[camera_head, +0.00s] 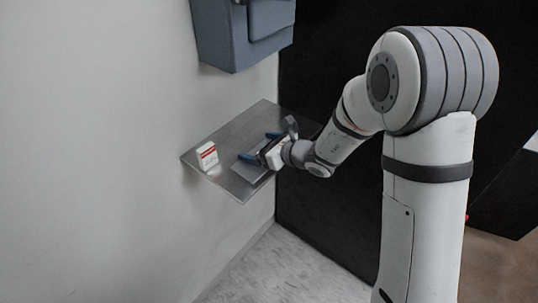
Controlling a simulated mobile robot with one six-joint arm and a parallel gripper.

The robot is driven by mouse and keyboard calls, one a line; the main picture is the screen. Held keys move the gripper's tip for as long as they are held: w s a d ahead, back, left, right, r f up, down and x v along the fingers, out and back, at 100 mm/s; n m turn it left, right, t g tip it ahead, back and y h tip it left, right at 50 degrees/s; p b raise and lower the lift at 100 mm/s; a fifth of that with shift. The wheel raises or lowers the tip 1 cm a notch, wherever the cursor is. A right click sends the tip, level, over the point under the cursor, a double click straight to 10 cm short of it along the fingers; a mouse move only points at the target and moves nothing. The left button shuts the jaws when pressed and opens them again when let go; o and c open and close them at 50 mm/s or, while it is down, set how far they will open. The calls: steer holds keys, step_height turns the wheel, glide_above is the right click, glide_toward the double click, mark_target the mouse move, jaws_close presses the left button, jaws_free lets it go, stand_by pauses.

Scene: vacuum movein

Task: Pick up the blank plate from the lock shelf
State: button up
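The lock shelf (209,173) is a grey metal sheet fixed to the pale wall. My gripper (254,146) is over the middle of the shelf, pointing toward the wall, with its two blue fingers spread apart. It appears empty. A flat grey patch (248,173) at the front of the shelf, just below the nearer finger, may be the blank plate, but it blends with the metal. Its far part is hidden by my gripper, and I cannot tell whether the fingers touch it.
A small white box with a red label (207,156) stands on the shelf's left part. A blue-grey cabinet (240,35) hangs on the wall above. A black panel (325,85) stands behind the shelf's right end. Open floor (290,270) lies below.

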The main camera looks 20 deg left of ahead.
steer(key=c, duration=0.9)
steer(key=shift+r, duration=0.1)
